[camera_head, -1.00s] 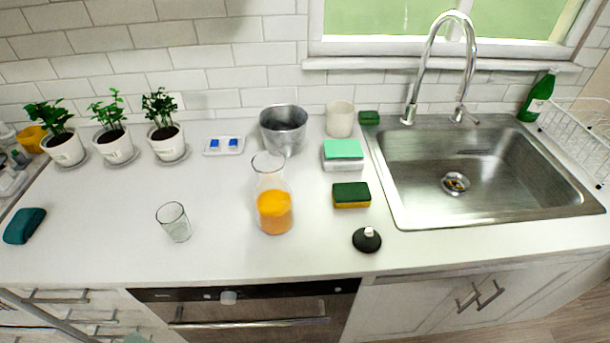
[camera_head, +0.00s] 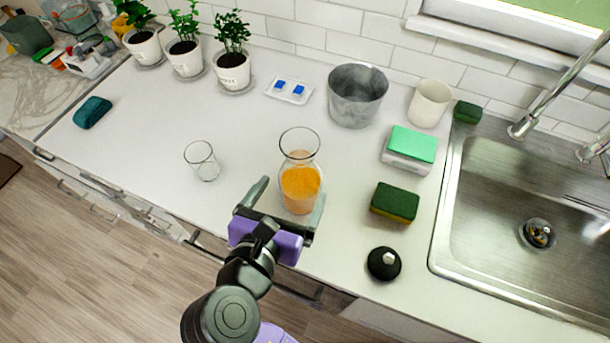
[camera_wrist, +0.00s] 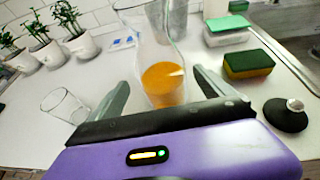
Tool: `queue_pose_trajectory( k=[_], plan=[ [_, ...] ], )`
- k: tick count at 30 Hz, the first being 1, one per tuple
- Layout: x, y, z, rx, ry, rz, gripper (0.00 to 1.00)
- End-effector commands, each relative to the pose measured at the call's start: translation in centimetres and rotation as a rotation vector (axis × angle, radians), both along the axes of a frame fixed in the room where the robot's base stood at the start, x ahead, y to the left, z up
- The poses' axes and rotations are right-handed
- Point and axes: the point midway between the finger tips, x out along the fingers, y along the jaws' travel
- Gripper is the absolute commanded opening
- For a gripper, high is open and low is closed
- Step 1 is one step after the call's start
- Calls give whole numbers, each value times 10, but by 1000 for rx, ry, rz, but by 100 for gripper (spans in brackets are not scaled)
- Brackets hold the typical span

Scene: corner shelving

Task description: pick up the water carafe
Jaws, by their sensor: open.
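The carafe (camera_head: 300,176) is clear glass with orange liquid in its lower part and stands upright on the white counter. In the wrist view the carafe (camera_wrist: 160,55) is straight ahead, its lower part between the tips of my fingers. My gripper (camera_head: 291,198) is open, with its purple body on the near side of the carafe. In the wrist view its two grey fingers (camera_wrist: 160,88) lie left and right of the carafe, with gaps showing. The carafe's base is partly hidden by the gripper in the wrist view.
An empty glass (camera_head: 202,161) stands left of the carafe. To the right are a green and yellow sponge (camera_head: 395,203) and a black round item (camera_head: 384,264). A metal pot (camera_head: 356,97) stands behind.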

Motion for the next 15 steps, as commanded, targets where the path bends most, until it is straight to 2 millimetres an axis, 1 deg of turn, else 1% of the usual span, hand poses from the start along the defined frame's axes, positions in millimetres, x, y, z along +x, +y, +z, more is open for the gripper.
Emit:
queue_pose_trajectory(
  k=[5,12,15],
  plan=[
    [16,-6,-5,1,0,-2,92],
    [46,-16,-17,3,0,-1,92],
    [53,-19,-20,4,0,-2,92]
  ],
)
